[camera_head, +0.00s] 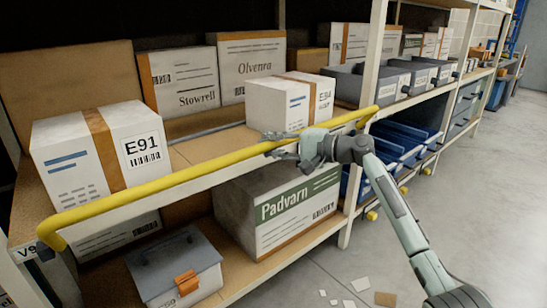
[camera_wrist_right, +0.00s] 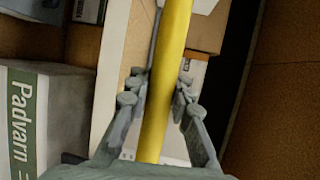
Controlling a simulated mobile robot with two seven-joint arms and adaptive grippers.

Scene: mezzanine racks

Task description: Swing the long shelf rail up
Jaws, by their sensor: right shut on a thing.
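The long yellow shelf rail (camera_head: 165,180) runs along the front of the upper shelf. It goes from a dark pivot end at the lower left to a bent end by the upright post. My right gripper (camera_head: 275,144) is shut on the rail, right of its middle. In the right wrist view the rail (camera_wrist_right: 170,50) passes between the two fingers of the gripper (camera_wrist_right: 156,92). The fingers hide a short stretch of the rail. My left gripper is not in view.
Cartons stand on the upper shelf (camera_head: 210,149) behind the rail, including the E91 box (camera_head: 75,150) and the E34 box (camera_head: 275,103). The Padvarn box (camera_head: 260,215) and a grey toolbox (camera_head: 165,262) are below. An upright post (camera_head: 372,50) stands at the rail's right end. The floor at right is mostly clear.

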